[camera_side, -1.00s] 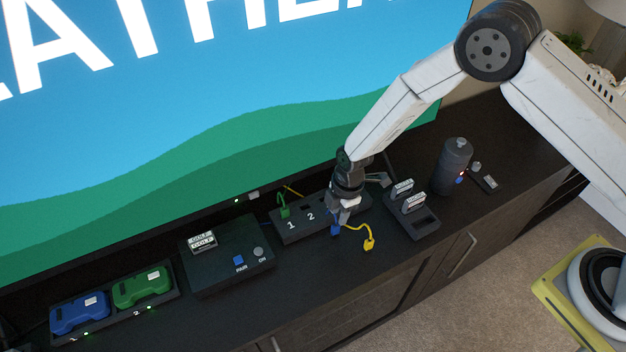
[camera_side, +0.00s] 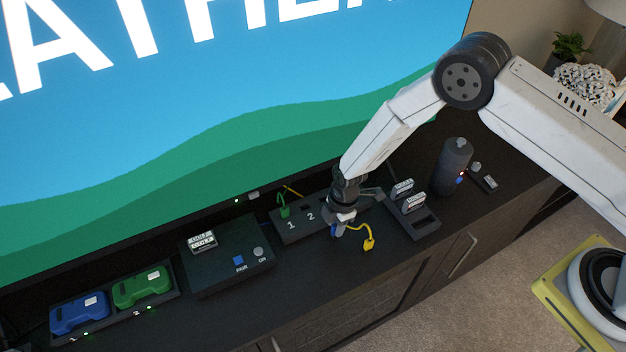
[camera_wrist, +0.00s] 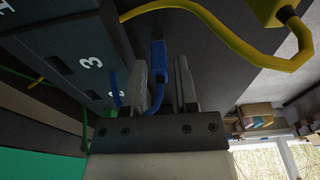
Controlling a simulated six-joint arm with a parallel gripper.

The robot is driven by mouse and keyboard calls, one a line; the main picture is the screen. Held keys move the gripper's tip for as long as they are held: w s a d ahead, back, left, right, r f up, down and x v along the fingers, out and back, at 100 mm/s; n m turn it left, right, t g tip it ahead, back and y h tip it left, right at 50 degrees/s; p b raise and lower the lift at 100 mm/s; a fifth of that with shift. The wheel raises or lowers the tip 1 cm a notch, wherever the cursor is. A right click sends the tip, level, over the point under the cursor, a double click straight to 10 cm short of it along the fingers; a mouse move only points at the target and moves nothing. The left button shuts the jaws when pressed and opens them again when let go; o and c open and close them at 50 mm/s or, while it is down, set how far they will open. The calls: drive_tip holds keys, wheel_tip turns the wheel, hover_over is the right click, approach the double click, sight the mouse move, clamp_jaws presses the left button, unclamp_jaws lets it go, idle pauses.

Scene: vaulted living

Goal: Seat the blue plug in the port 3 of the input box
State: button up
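The blue plug (camera_side: 333,230) is low in front of the input box (camera_side: 290,237), mostly hidden by my gripper in the side view. In the wrist view the blue plug (camera_wrist: 158,62) lies between my two fingers, with a gap showing on the right finger's side. My gripper (camera_wrist: 162,75) looks open around it; it also shows in the side view (camera_side: 343,220). The box's printed 3 (camera_wrist: 91,62) is left of my fingers in the wrist view. Port 3 itself is hidden by my gripper in the side view. A green plug (camera_side: 284,211) sits at port 1.
A yellow plug (camera_side: 369,244) with its cable lies on the cabinet just right of my gripper. A tray with labelled blocks (camera_side: 415,215) and a dark cylinder (camera_side: 453,166) stand further right. A black box with buttons (camera_side: 228,262) stands left. The screen rises behind.

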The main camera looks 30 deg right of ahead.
drive_tip(key=shift+a+f, duration=0.15)
drive_tip(key=shift+f, duration=1.05)
clamp_jaws()
